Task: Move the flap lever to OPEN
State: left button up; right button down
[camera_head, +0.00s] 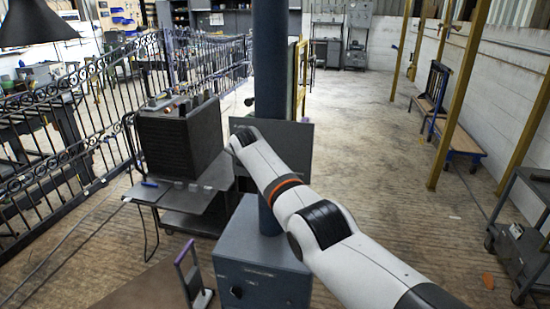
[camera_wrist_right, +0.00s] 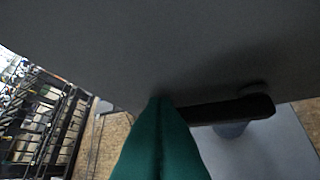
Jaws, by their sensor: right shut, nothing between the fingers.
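In the right wrist view a dark bar (camera_wrist_right: 232,108), which looks like a lever, sticks out beneath a broad dark grey surface (camera_wrist_right: 160,45). My right gripper (camera_wrist_right: 160,101) shows as green fingers pressed together, with nothing between them. Its tips are right beside the bar's left end; I cannot tell whether they touch. In the head view my right arm reaches from the lower right to a blue-grey post (camera_head: 270,60) with a grey plate (camera_head: 298,140). The right gripper is hidden there, and no OPEN mark is readable. My left gripper is not in view.
A blue-grey box (camera_head: 262,272) with a black knob stands at the post's foot. A table with a dark ribbed block (camera_head: 180,140) is left of the post. A small purple-handled stand (camera_head: 188,272) is in front. Black iron railings line the left.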

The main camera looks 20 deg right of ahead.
jog(key=shift+s+a, duration=0.1)
jog(key=shift+a, duration=0.05)
dwell(0.6)
jog(key=b+v, duration=0.2)
jog(key=v, duration=0.9)
jog(key=shift+s+r+b, duration=0.25)
jog(key=shift+s+b, duration=0.05)
jog(key=shift+b, duration=0.05)
